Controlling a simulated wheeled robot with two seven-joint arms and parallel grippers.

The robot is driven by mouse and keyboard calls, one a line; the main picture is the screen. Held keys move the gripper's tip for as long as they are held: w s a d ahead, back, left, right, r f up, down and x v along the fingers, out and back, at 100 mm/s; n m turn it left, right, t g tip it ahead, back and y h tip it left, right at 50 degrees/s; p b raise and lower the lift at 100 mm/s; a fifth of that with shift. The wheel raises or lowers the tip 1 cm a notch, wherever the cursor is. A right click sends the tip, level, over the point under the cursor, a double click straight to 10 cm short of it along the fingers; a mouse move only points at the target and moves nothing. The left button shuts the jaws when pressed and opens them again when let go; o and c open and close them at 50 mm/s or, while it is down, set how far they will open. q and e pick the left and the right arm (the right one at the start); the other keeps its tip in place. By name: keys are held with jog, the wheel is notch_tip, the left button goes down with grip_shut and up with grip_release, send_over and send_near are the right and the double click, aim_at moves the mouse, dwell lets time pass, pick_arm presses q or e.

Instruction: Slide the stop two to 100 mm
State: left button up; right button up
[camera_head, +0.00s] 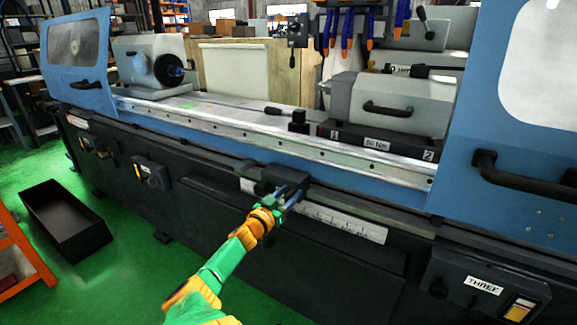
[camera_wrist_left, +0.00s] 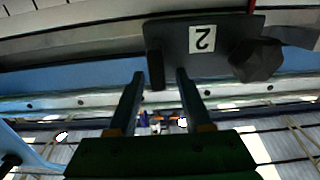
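Stop two is a dark block (camera_head: 284,178) on the front rail of the grinder in the head view. In the left wrist view, stop two (camera_wrist_left: 190,62) shows upside down with a white "2" label and a dark knob (camera_wrist_left: 257,60) at its right. My left gripper (camera_head: 287,194) is at the front of the stop. In the left wrist view its two fingers (camera_wrist_left: 160,75) are apart, and a narrow dark tab of the stop lies between their tips, with gaps showing at both sides. A white scale (camera_head: 340,222) runs along the machine front; the stop hides part of it. My right gripper is not in view.
A control box labelled THREE (camera_head: 482,287) juts out at the lower right. A black bin (camera_head: 66,218) stands on the green floor at the left.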

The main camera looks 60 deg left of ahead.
pick_arm(q)
jog(key=shift+d, duration=0.1)
jog(key=p+v, duration=0.2)
jog(key=v, duration=0.4)
jog(key=shift+s, duration=0.15)
jog(key=shift+s+d, duration=0.2)
jog(key=shift+s, duration=0.1)
jog(key=shift+f, duration=0.1)
